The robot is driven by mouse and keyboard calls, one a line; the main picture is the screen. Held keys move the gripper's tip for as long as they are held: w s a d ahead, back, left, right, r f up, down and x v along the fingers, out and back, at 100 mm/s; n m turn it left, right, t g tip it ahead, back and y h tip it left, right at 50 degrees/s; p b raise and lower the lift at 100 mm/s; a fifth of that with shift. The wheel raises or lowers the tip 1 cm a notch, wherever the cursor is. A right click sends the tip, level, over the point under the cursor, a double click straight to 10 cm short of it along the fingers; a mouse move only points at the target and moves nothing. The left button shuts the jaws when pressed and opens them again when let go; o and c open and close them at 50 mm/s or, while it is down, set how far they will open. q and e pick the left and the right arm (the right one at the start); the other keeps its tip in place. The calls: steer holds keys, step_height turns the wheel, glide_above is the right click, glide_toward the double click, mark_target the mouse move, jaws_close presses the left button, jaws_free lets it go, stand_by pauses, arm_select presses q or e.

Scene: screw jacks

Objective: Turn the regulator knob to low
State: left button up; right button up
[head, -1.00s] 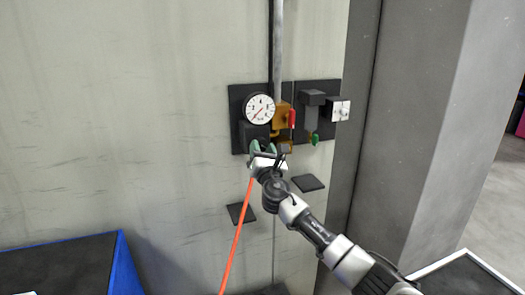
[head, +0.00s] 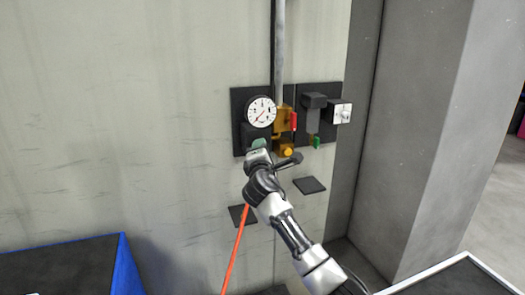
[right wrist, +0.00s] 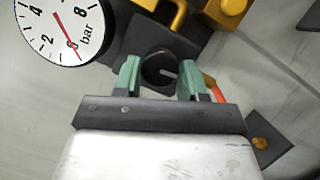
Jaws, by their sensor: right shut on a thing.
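The regulator knob (right wrist: 160,68) is a round black knob with a white pointer line, seen in the right wrist view between two green fingertips. The line points to the right in that view. My right gripper (right wrist: 161,78) is shut on the knob from both sides. In the head view my right gripper (head: 259,145) is at the black regulator body, just under the white pressure gauge (head: 261,111), and hides the knob. The gauge also shows in the right wrist view (right wrist: 45,25), with a red needle. My left gripper is not in view.
A brass valve with a red handle (head: 293,121) is right of the gauge. Further right are a dark filter unit with a green tip (head: 316,142) and a white box (head: 340,112). An orange hose (head: 235,250) hangs below. A blue-edged table (head: 122,265) is lower left.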

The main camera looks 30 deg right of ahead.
steer(key=shift+m, duration=0.7)
steer(key=shift+g, duration=0.3)
steer(key=o, duration=0.9)
steer(key=shift+o, duration=0.2)
steer(key=shift+s, duration=0.1)
steer(key=b+v, duration=0.2)
steer(key=v, duration=0.8)
steer(key=shift+s+a+b, duration=0.25)
steer(key=shift+b, duration=0.15)
